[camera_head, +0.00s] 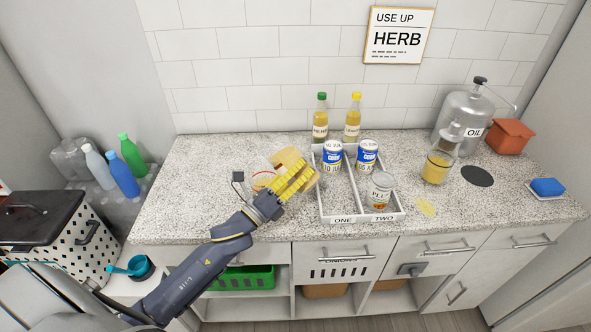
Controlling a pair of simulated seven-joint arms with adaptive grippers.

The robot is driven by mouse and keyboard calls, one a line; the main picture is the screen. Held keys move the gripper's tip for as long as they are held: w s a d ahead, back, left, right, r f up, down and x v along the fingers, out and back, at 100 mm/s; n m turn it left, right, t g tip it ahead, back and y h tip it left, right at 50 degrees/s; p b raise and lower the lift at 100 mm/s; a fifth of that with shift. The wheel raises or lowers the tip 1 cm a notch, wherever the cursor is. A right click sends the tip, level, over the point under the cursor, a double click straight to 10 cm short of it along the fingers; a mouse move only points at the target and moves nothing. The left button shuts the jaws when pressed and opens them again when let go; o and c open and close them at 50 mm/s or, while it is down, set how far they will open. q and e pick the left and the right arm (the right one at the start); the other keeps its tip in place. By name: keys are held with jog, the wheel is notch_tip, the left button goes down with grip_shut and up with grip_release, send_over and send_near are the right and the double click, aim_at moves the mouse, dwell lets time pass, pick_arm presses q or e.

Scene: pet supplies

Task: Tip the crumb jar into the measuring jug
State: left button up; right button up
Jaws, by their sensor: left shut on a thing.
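My left gripper (293,178) is shut on a tan object, which I take to be the crumb jar (290,157), at the left side of the divided tray. Its yellow fingers cover much of the jar, so its mouth and exact tilt are hard to tell. A clear vessel with yellow contents, which looks like the measuring jug (437,167), stands on the counter to the right of the tray, well apart from the gripper. My right gripper is not in view.
The white tray (343,219), marked ONE and TWO, holds blue-and-white cans (333,153) and a PLU-labelled jar (380,191). Two bottles (320,120) stand behind. A yellow patch (426,208) lies before the jug. An OIL vessel (459,115) and dark disc (477,176) flank it.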

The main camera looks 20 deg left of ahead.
aim_at(298, 155)
pick_arm(q)
jog(key=shift+d+r+n+t+y, duration=0.1)
jog(key=shift+r+n+t+y, duration=0.2)
jog(key=shift+n, duration=0.65)
jog(key=shift+d+r+n+t+y, duration=0.1)
jog(key=shift+r+n+t+y, duration=0.25)
jog(key=shift+n, duration=0.65)
jog(key=shift+d+r+n+t+y, duration=0.15)
jog(key=shift+r+n+y, duration=0.25)
jog(key=shift+n, duration=0.55)
jog(key=shift+a+r+n+y, duration=0.15)
jog(key=shift+r+n+y, duration=0.2)
jog(key=shift+n+y, duration=0.5)
jog(key=shift+r+n, duration=0.1)
jog(key=shift+n, duration=0.15)
jog(key=shift+r+n, duration=0.2)
jog(key=shift+n, duration=0.2)
jog(key=shift+r+n+t, duration=0.1)
jog(key=shift+n+t, duration=0.2)
jog(key=shift+r+y, duration=0.15)
jog(key=shift+y, duration=0.15)
jog(key=shift+a+r+n+y, duration=0.2)
jog(key=shift+r+n+y, duration=0.4)
jog(key=shift+n, duration=0.6)
dwell(1.8)
